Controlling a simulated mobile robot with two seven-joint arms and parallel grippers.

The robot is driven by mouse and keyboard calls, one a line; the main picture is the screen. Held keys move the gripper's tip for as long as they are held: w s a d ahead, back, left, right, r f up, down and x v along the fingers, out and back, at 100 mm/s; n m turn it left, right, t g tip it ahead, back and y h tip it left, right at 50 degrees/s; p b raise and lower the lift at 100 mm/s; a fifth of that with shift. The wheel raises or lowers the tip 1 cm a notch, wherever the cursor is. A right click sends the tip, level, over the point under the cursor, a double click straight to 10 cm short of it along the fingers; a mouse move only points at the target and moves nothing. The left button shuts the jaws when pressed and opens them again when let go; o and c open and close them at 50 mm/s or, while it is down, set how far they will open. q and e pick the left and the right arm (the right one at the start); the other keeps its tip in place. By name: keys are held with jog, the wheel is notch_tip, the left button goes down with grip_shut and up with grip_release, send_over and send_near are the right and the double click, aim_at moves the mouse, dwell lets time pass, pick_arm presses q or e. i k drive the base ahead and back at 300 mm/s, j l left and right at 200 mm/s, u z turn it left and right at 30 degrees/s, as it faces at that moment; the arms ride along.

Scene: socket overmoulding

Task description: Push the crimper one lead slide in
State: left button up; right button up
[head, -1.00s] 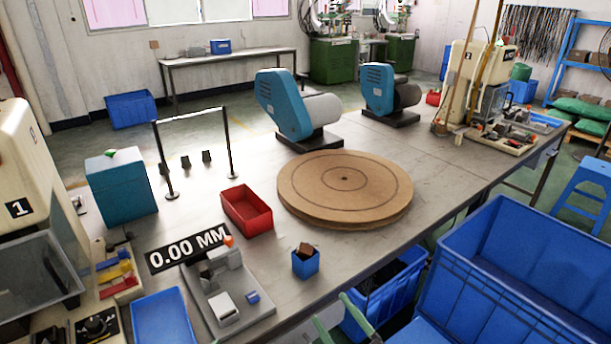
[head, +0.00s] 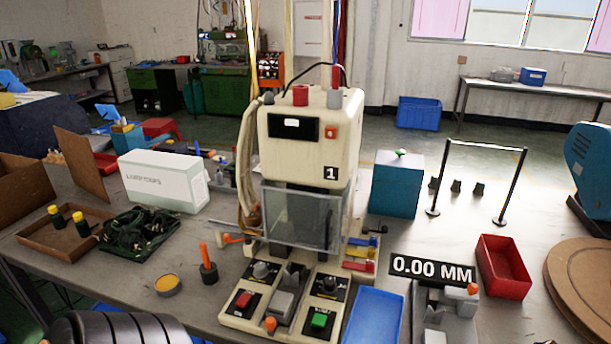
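Crimper one (head: 300,150) is the cream machine marked 1, standing in the middle of the head view. A clear guard (head: 305,218) covers its front opening. Between its two front control panels lies a grey lead slide (head: 283,304), with an orange knob (head: 270,324) at its near end. The slide appears to stick out toward the front; how far it goes under the guard I cannot tell. Neither of my grippers shows in the view, and nothing touches the slide.
A red button (head: 243,300) and a green button (head: 319,321) flank the slide. A blue tray (head: 374,318) and a 0.00 MM gauge (head: 433,269) stand to the right. An orange-handled tool (head: 206,262) and a round tin (head: 168,285) stand to the left.

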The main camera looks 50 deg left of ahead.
aim_at(280, 311)
jog(key=j+u, duration=0.2)
jog(key=u, duration=1.5)
